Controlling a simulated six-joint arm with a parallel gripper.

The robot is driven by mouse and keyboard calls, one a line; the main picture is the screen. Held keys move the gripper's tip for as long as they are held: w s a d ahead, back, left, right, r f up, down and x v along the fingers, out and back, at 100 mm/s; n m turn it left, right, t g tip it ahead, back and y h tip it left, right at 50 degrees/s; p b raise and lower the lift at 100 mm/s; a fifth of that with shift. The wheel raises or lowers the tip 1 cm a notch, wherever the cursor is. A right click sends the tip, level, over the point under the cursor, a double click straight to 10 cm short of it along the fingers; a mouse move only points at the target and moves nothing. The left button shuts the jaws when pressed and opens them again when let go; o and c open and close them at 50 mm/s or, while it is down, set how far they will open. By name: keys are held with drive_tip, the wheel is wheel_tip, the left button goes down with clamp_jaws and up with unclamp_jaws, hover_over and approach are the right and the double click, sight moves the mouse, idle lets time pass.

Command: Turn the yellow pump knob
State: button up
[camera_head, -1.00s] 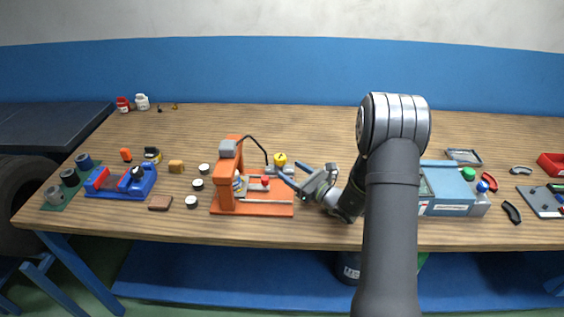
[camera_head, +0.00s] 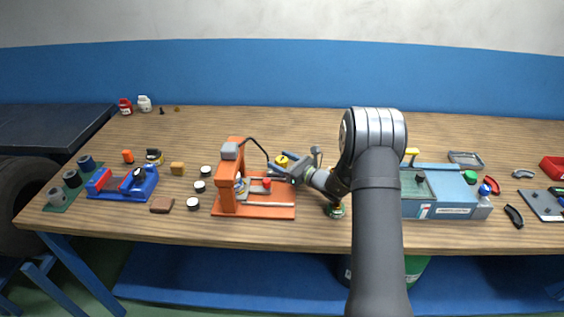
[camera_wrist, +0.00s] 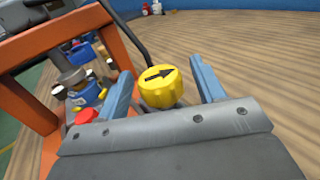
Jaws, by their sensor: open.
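The yellow pump knob (camera_wrist: 160,87) has a black arrow on its top face, pointing right in the wrist view. In the head view the knob (camera_head: 281,161) sits just right of the orange press frame (camera_head: 229,177), with a black hose arching toward it. My gripper (camera_head: 280,164) is open at the knob. In the wrist view its two blue fingers (camera_wrist: 162,90) stand on either side of the knob, with a visible gap on each side. The base under the knob is mostly hidden by my gripper body.
A red cap (camera_wrist: 86,116) lies close to the left finger. Several white-topped round pieces and a blue vise (camera_head: 121,183) are to the left. The table behind the knob is clear.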

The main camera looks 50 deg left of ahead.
drive_tip(key=shift+c, duration=0.4)
drive_tip(key=c, duration=0.9)
drive_tip(key=shift+m+t, duration=0.4)
drive_tip(key=shift+t, duration=0.3)
drive_tip(key=m+t, duration=0.3)
drive_tip(key=t, duration=0.1)
drive_tip(key=shift+s+t, duration=0.1)
drive_tip(key=shift+t, duration=0.2)
drive_tip(key=shift+m+t+h, duration=0.4)
drive_tip(key=shift+m+t, duration=0.7)
drive_tip(key=shift+t, duration=0.6)
drive_tip(key=shift+w, duration=0.2)
drive_tip(key=o, duration=1)
